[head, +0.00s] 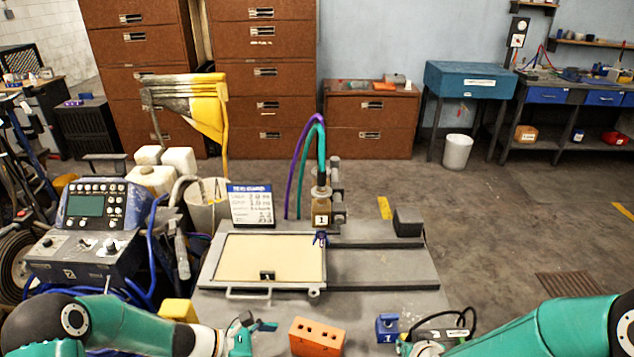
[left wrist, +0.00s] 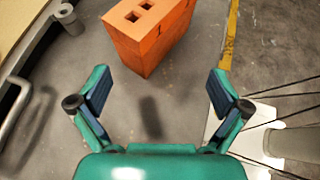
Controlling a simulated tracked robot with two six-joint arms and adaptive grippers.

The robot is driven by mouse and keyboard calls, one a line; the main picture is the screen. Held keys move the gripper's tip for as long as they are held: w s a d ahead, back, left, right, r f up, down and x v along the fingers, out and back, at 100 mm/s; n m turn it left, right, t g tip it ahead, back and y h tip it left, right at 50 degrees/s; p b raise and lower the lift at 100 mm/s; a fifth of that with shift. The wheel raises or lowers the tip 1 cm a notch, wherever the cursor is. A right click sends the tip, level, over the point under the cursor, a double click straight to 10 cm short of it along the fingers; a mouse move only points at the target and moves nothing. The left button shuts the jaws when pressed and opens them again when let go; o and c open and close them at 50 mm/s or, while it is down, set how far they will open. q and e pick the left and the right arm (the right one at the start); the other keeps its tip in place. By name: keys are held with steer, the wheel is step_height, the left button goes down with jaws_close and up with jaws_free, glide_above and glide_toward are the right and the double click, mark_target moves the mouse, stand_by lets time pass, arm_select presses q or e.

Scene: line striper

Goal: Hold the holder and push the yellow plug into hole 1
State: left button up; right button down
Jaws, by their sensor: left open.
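An orange block with several square holes in its top, likely the holder (head: 317,338), stands on the grey table near its front edge. It also shows upright in the left wrist view (left wrist: 150,38), just beyond my fingertips. My left gripper (head: 254,327) is open and empty, to the left of the block and apart from it; both fingers show in the left wrist view (left wrist: 158,85). My right gripper is at the bottom edge near the blue block, and its fingers are too cut off to read. I cannot make out a yellow plug or hole numbers on the orange block.
A blue block (head: 387,329) stands right of the orange one, near a black cable loop. A yellow block (head: 178,311) is partly behind my left arm. Behind are a cream panel in a grey frame (head: 212,262), a nozzle marked 1 (head: 321,218) and a price-like sign (head: 251,205).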

mark_target(300, 346)
arm_select(q)
steer(key=shift+w+r, duration=0.15)
steer(key=shift+w, duration=0.1)
steer(key=shift+d, duration=0.25)
arm_select(e)
steer(key=shift+f, duration=0.1)
arm_select(q)
steer(key=b+x, duration=0.4)
steer(key=x, duration=0.3)
steer(key=shift+w+d+f, duration=0.1)
steer(key=shift+d+f, duration=0.1)
steer(key=shift+f, duration=0.1)
arm_select(e)
step_height(300, 346, down, 4)
steer(key=shift+f, duration=0.1)
arm_select(q)
steer(key=shift+b+x, duration=0.8)
steer(key=shift+x, duration=0.1)
arm_select(e)
steer(key=shift+f, duration=0.5)
arm_select(q)
steer(key=shift+r, duration=0.2)
steer(key=c, duration=1)
steer(key=shift+c, duration=0.7)
arm_select(e)
steer(key=shift+w, duration=0.1)
